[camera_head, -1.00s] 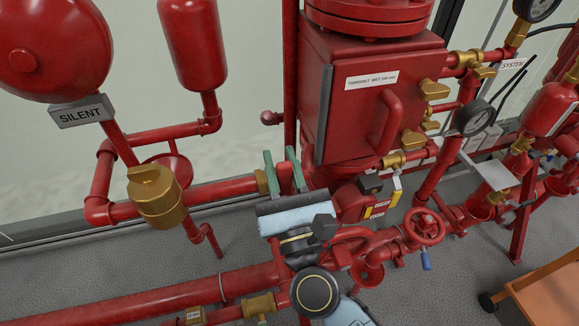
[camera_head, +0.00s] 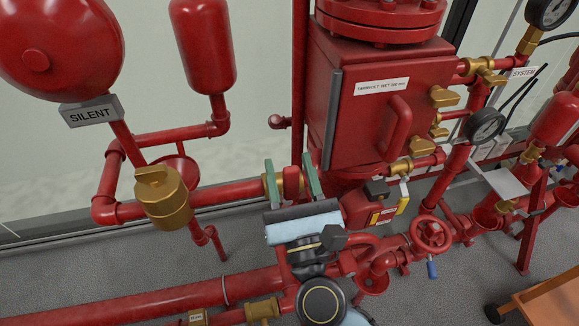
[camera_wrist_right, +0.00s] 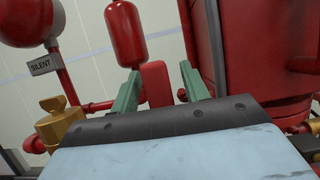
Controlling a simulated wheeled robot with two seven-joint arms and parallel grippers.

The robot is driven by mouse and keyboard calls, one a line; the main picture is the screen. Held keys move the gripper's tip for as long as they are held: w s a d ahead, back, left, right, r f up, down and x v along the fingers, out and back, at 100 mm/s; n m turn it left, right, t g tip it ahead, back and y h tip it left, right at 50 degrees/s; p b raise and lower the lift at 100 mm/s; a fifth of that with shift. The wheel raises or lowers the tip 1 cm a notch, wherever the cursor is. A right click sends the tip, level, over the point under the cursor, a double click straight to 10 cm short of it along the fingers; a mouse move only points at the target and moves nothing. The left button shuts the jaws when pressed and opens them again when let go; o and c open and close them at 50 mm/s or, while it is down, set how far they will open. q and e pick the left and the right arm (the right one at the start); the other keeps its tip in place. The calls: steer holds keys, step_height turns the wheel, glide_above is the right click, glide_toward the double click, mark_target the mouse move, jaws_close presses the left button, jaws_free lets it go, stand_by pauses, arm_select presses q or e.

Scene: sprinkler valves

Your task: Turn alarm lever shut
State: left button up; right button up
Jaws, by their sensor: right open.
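My right gripper (camera_head: 290,168) is open, with its two green fingers pointing up and away at the horizontal red alarm pipe. A red lever handle (camera_head: 291,183) stands between the fingers, with a gap to the finger on each side. In the right wrist view the lever (camera_wrist_right: 156,84) shows as a red block between the two green fingers (camera_wrist_right: 156,85). A brass valve body (camera_head: 268,186) shows just left of the left finger, partly hidden by it. The lever's lower end is hidden behind my gripper. My left gripper is not in view.
A red cabinet (camera_head: 375,110) with a handle stands close right of the gripper. A brass fitting (camera_head: 163,198) and the SILENT sign (camera_head: 91,112) under a red bell are at left. A red handwheel (camera_head: 430,234) and lower pipes crowd my wrist. An orange cart (camera_head: 545,300) is at lower right.

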steer(key=b+v, duration=0.1)
steer(key=v, duration=0.4)
steer(key=shift+s+f, duration=0.25)
steer(key=b, duration=0.2)
glide_toward(293, 187)
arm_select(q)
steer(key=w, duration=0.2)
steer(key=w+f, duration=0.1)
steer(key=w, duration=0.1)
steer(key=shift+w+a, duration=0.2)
arm_select(e)
steer(key=shift+s+r, duration=0.2)
steer(key=shift+s, duration=0.15)
steer(key=shift+f, duration=0.1)
